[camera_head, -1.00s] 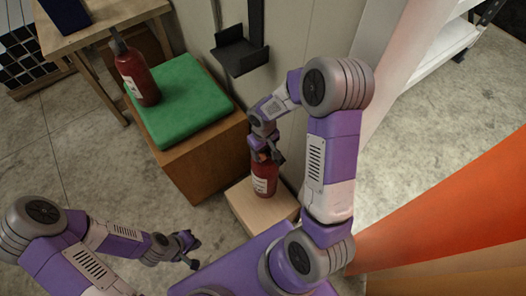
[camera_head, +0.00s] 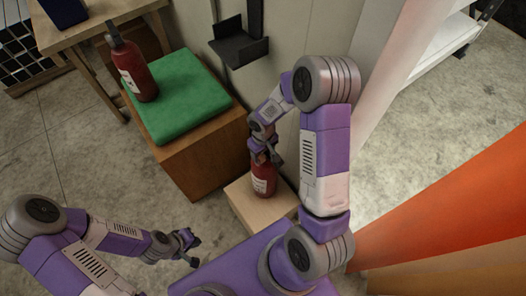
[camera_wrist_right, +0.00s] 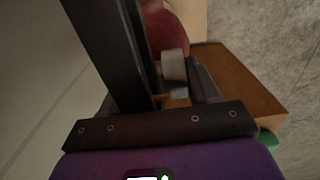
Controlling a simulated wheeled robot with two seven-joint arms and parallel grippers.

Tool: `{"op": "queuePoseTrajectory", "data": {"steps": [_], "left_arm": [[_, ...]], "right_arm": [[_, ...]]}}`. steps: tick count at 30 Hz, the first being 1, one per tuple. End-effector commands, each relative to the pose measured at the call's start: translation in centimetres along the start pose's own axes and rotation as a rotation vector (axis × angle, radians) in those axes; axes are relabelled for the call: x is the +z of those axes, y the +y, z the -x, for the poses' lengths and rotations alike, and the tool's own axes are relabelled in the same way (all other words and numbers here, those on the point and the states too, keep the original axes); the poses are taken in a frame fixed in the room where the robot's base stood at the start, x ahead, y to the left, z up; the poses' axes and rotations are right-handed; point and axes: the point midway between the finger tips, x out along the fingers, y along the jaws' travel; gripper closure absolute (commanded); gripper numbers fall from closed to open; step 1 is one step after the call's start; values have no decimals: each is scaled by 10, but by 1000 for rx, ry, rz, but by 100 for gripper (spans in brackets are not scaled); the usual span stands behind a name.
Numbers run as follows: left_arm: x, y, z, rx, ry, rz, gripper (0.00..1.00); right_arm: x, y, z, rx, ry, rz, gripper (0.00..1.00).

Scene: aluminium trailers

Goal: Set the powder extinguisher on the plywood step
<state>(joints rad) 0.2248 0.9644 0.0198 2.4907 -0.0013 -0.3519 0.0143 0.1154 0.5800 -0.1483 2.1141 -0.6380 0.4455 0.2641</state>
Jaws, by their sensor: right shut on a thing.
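A red extinguisher (camera_head: 264,183) with a pale label stands roughly upright on the light plywood step (camera_head: 245,207), its base seeming to touch the top. My right gripper (camera_head: 265,158) is shut on its upper end, which the fingers partly hide. In the right wrist view the red body (camera_wrist_right: 166,35) shows between the fingers, partly covered by the dark finger on the left. A second red extinguisher (camera_head: 138,77) with a pale label stands on a green cushion. I cannot tell from the labels which is the powder one. My left gripper (camera_head: 190,250) is empty and looks open, low at the left.
The green cushion (camera_head: 185,112) lies on a brown wooden box (camera_head: 205,150) beside the step. A dark wall bracket (camera_head: 240,48) juts out above. A wooden table (camera_head: 95,20) stands at top left. An orange panel (camera_head: 450,205) is at the right. Grey floor lies open at the left.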

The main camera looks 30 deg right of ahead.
Motion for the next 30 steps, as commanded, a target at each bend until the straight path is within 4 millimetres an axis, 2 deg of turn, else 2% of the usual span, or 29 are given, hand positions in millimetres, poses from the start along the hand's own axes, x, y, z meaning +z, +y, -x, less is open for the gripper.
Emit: {"op": "queuePoseTrajectory", "data": {"steps": [3, 4, 8, 19, 23, 30], "left_arm": [[0, -1, -2, 0, 0, 0, 100], [0, 0, -2, 0, 0, 0, 100], [0, 0, -1, 0, 0, 0, 100], [0, 1, 2, 0, 0, 0, 100], [0, 4, 10, 0, 0, 0, 100], [1, 11, 29, 0, 0, 0, 100]], "right_arm": [[-3, 0, 0, 1, 10, 1, 100], [0, 0, -2, 0, -1, 0, 34], [0, 0, -2, 0, -1, 0, 15], [0, 0, 2, 0, -1, 0, 14], [-1, 0, 22, 0, 3, 0, 14], [0, 0, 76, 0, 3, 0, 14]]}}
